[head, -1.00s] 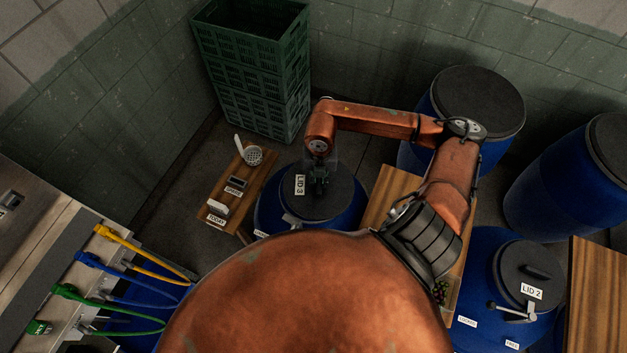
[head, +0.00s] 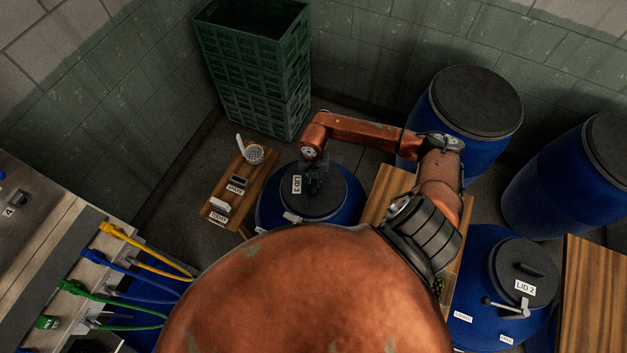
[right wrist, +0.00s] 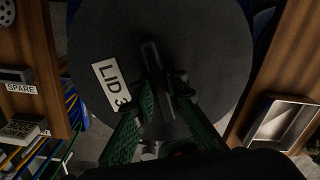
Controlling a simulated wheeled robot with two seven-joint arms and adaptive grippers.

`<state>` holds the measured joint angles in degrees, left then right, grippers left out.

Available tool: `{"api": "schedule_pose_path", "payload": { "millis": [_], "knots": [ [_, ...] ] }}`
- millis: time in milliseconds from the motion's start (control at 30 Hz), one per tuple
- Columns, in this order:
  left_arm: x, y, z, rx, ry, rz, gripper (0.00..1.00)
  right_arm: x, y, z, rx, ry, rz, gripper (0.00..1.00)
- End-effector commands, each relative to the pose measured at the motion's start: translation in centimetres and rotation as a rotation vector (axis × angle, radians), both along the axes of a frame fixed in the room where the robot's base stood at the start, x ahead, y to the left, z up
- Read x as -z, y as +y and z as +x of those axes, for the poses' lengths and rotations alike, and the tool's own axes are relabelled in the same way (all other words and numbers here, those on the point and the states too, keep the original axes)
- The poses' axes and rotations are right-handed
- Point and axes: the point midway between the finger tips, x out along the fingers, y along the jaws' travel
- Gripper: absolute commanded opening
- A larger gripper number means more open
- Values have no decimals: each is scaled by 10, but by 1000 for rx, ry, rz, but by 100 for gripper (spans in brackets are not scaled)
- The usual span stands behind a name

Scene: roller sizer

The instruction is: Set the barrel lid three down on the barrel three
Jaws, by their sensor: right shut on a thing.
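Barrel lid three (head: 325,203) is a dark grey round disc with a bar handle and a white LID 3 label. In the head view it lies over the top of blue barrel three (head: 352,208), whose blue rim shows around it. I cannot tell whether the lid touches the rim. My right gripper (head: 315,185) is above the lid, shut on its handle. In the right wrist view the green-padded fingers (right wrist: 163,92) straddle the handle, and the lid (right wrist: 200,45) fills the upper middle. My left gripper is not in view.
A wooden shelf (head: 225,205) with small items stands left of barrel three; a wooden board (head: 385,190) is close on its right. Green crates (head: 258,85) stand behind. Other blue barrels, one with lid two (head: 520,265), are at the right. Coloured cables (head: 145,265) run at lower left.

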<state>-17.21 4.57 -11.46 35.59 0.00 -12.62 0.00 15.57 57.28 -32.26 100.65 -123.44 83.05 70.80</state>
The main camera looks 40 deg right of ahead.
Motion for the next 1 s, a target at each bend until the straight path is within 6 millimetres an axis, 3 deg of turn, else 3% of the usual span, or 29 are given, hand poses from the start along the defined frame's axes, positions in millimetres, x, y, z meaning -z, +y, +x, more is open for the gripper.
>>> {"api": "schedule_pose_path", "payload": {
  "millis": [500,533,767,1000],
  "knots": [
    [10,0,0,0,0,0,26,11,0,1,0,-1,0,0],
    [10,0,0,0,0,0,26,11,0,0,0,-1,-1,13],
    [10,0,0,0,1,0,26,11,0,0,0,-1,-1,29],
    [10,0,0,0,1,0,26,11,0,0,0,0,0,30]
  ]
}}
